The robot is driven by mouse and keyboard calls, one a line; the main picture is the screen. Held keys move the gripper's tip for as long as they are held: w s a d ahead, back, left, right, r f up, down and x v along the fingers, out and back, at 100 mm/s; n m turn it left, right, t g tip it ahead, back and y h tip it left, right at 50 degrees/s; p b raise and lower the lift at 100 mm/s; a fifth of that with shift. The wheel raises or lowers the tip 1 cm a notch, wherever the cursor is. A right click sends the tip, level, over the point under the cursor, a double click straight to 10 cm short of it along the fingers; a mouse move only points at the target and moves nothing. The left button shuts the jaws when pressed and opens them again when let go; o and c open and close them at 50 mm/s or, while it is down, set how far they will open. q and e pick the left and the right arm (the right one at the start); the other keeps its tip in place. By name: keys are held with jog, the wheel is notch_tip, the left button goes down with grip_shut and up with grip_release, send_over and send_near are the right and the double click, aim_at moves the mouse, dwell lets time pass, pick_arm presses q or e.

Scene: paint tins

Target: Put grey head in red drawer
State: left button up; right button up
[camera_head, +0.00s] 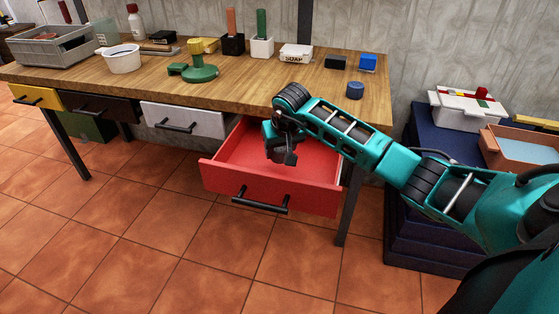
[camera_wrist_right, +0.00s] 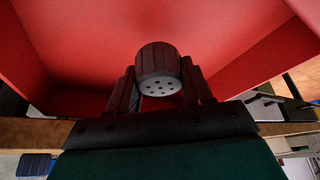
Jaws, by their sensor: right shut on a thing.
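The red drawer (camera_head: 270,185) is pulled open under the right part of the wooden table. My right gripper (camera_head: 283,158) hangs over and partly inside the drawer's opening, in front of its red interior. In the right wrist view the grey head (camera_wrist_right: 159,70), dark ribbed with a light grey holed face, sits between the two fingers of my right gripper (camera_wrist_right: 160,95). The gripper is shut on it, with red drawer walls (camera_wrist_right: 220,35) around it. In the head view the head is hard to tell from the dark fingers. My left gripper is not in view.
The table (camera_head: 240,92) holds a green stand (camera_head: 200,73), a white bowl (camera_head: 122,58), a soap box (camera_head: 296,54) and blue blocks. White (camera_head: 184,122), dark (camera_head: 98,108) and yellow (camera_head: 36,97) drawers are shut to the left. A dark blue stepped unit (camera_head: 430,225) stands right.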

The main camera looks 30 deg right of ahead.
aim_at(281, 154)
notch_tip(281, 154, down, 3)
jog(key=shift+a+f+b, duration=0.1)
jog(key=shift+b, duration=0.3)
jog(key=shift+f, duration=0.25)
jog(key=shift+r, duration=0.1)
jog(key=shift+f, duration=0.2)
jog(key=o, duration=1)
jog(key=shift+r, duration=0.15)
